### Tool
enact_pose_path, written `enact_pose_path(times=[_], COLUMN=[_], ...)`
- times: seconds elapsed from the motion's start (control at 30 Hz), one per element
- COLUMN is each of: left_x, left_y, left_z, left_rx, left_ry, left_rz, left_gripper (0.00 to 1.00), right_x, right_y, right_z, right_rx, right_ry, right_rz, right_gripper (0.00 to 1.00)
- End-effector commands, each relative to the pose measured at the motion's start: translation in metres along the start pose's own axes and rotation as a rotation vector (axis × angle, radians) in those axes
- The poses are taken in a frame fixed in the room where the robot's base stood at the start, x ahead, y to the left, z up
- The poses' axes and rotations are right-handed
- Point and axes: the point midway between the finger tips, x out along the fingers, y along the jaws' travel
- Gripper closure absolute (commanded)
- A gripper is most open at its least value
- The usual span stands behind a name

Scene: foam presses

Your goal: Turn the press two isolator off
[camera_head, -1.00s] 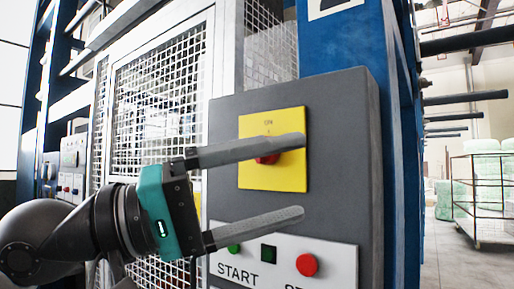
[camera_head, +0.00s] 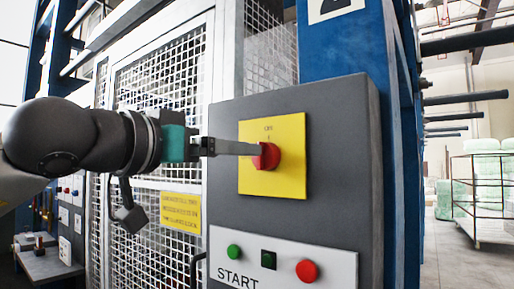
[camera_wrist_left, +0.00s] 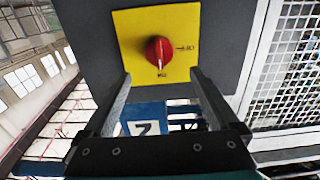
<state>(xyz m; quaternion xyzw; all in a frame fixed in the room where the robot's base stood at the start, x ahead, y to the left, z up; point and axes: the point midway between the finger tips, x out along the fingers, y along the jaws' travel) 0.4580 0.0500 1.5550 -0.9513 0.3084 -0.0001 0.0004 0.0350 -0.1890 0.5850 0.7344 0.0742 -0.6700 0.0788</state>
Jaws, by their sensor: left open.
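The isolator is a red rotary knob (camera_head: 267,156) on a yellow plate (camera_head: 287,178), on the front of a dark grey cabinet. In the left wrist view the knob (camera_wrist_left: 158,50) has a white mark pointing down at a small label that seems to read ON; another label, likely OFF, is on the right. My left gripper (camera_head: 258,149) is open and seen edge-on, its fingers pointing right, tips at the knob's left edge. In the wrist view the knob lies ahead, just beyond the gap between the fingertips; I cannot tell whether they touch it.
A white mesh guard (camera_head: 155,95) stands behind my left arm. A blue post with a number sign rises above the cabinet.

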Motion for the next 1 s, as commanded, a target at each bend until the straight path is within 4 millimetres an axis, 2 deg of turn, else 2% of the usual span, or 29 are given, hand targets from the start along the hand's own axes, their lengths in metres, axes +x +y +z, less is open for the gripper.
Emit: enact_pose_path(times=[0.03,0.2,0.4,0.6,0.83,0.87,1.0], left_x=[0.012,0.047,0.074,0.084,0.084,0.084,0.084], left_y=[0.001,0.001,0.000,0.000,0.000,0.000,0.000], left_z=[-0.001,-0.001,-0.001,0.000,0.001,0.001,0.001], left_rx=[-0.001,-0.003,-0.002,-0.001,-0.001,-0.001,-0.001], left_ry=[-0.004,-0.003,-0.001,-0.001,-0.001,-0.001,-0.001], left_rz=[0.002,0.003,0.001,0.001,0.001,0.001,0.001], left_gripper=[0.06,0.06,0.06,0.06,0.06,0.07,0.23], right_x=[-0.005,-0.013,-0.020,-0.022,-0.021,-0.021,-0.021], right_y=[0.000,0.000,0.000,0.000,0.000,0.000,0.000], right_z=[-0.001,-0.001,-0.002,-0.002,-0.002,-0.002,-0.002], right_rx=[0.000,0.001,0.001,0.002,0.002,0.002,0.003], right_ry=[0.000,0.000,0.000,0.000,0.000,0.000,0.000], right_rz=[0.000,-0.001,-0.001,-0.001,0.000,0.000,0.000], right_gripper=[0.50,0.50,0.50,0.50,0.50,0.50,0.50])
